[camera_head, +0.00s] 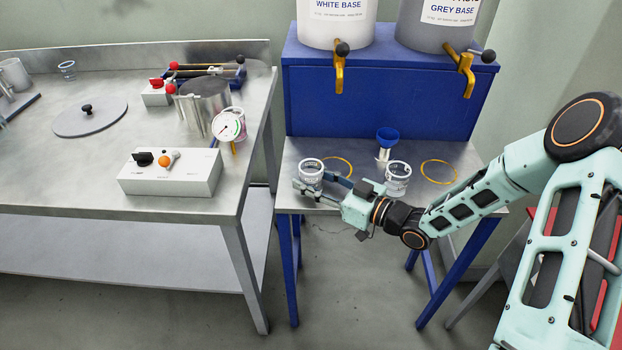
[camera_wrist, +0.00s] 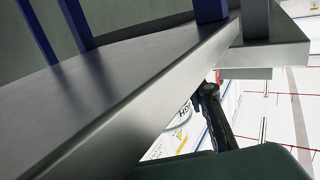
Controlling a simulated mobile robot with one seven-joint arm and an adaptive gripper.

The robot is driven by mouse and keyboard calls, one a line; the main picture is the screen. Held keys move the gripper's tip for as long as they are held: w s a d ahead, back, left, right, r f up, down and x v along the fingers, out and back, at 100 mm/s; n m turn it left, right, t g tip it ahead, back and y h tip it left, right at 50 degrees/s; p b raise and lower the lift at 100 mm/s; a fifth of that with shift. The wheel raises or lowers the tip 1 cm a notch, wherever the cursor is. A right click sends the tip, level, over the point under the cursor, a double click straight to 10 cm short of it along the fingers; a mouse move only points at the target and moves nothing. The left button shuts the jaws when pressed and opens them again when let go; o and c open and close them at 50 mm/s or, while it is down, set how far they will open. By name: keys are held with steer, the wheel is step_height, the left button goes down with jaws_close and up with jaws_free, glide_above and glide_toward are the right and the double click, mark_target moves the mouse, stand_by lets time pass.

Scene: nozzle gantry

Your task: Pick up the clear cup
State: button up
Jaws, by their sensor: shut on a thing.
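A clear cup (camera_head: 311,172) with printed markings is at the front left of the small blue-legged table in the head view. My gripper (camera_head: 309,182) reaches it from the right, with its fingers closed around the cup's sides. I cannot tell whether the cup's base touches the table. A second clear cup (camera_head: 397,180) stands on the same table, right of my gripper and beyond my wrist.
The steel bench (camera_head: 60,180) at left holds a control box (camera_head: 172,172) and a gauge (camera_head: 228,126).

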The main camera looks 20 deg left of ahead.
steer(key=shift+r, duration=0.15)
steer(key=shift+r, duration=0.25)
step_height(320, 180, up, 2)
steer(key=shift+r+p, duration=0.1)
steer(key=shift+p, duration=0.25)
steer(key=s+d+r+p, duration=0.3)
steer(key=s+r+p, duration=0.7)
steer(key=s+p, duration=0.2)
steer(key=shift+s, duration=0.8)
